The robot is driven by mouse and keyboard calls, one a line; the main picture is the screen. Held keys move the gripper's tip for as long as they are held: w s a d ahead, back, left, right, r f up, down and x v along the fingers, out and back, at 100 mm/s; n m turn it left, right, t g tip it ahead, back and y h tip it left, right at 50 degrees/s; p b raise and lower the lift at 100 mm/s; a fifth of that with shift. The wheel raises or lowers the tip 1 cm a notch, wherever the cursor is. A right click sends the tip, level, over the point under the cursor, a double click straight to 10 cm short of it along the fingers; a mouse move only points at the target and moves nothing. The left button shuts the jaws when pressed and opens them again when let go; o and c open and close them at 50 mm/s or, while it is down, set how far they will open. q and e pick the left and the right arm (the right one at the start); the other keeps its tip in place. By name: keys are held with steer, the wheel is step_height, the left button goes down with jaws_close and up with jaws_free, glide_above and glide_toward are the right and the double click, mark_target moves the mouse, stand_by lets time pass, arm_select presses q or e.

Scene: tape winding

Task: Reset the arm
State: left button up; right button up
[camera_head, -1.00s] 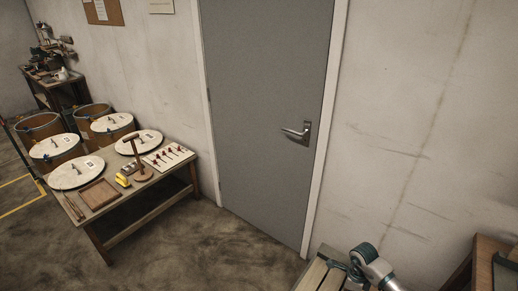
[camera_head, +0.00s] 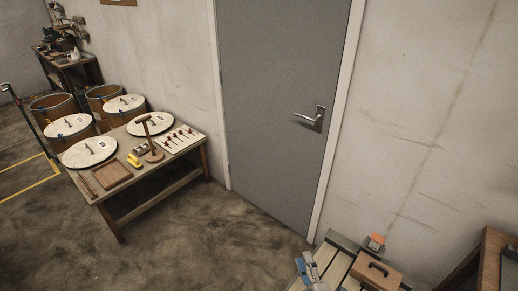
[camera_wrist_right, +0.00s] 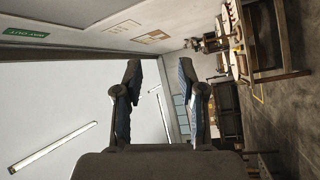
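My right gripper (camera_head: 312,273) shows at the bottom of the head view, over the left side of a slatted bench. In the right wrist view its two blue-padded fingers (camera_wrist_right: 160,100) stand apart with nothing between them, so it is open and empty. Beyond them that view shows the ceiling and, sideways, part of the room. My left gripper is in neither view.
The slatted bench (camera_head: 335,266) carries a brown box with a dark handle (camera_head: 376,273) and a small orange item (camera_head: 376,241). A grey door (camera_head: 275,110) is closed. Floor between is clear.

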steer(key=s+d+f+m+g+h, duration=0.75)
steer(key=s+f+m, duration=0.4)
steer(key=f, duration=0.25)
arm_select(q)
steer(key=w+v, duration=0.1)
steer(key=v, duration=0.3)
arm_select(e)
steer(key=s+f+m+g+y, duration=0.1)
steer(key=s+f+m+g, duration=0.2)
steer(key=s, duration=0.6)
steer(key=s+f+m+g+y, duration=0.1)
steer(key=s+f+g+y, duration=0.1)
steer(key=s+f+g, duration=0.5)
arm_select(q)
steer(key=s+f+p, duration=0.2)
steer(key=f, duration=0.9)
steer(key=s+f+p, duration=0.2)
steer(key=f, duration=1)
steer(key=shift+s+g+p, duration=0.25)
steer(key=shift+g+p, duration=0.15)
arm_select(e)
steer(key=s+f, duration=0.2)
steer(key=f, duration=0.8)
steer(key=s+f, duration=0.3)
steer(key=f, duration=0.7)
steer(key=shift+s+a+h, duration=0.15)
steer(key=shift+a+h, duration=0.05)
steer(key=shift+h, duration=0.15)
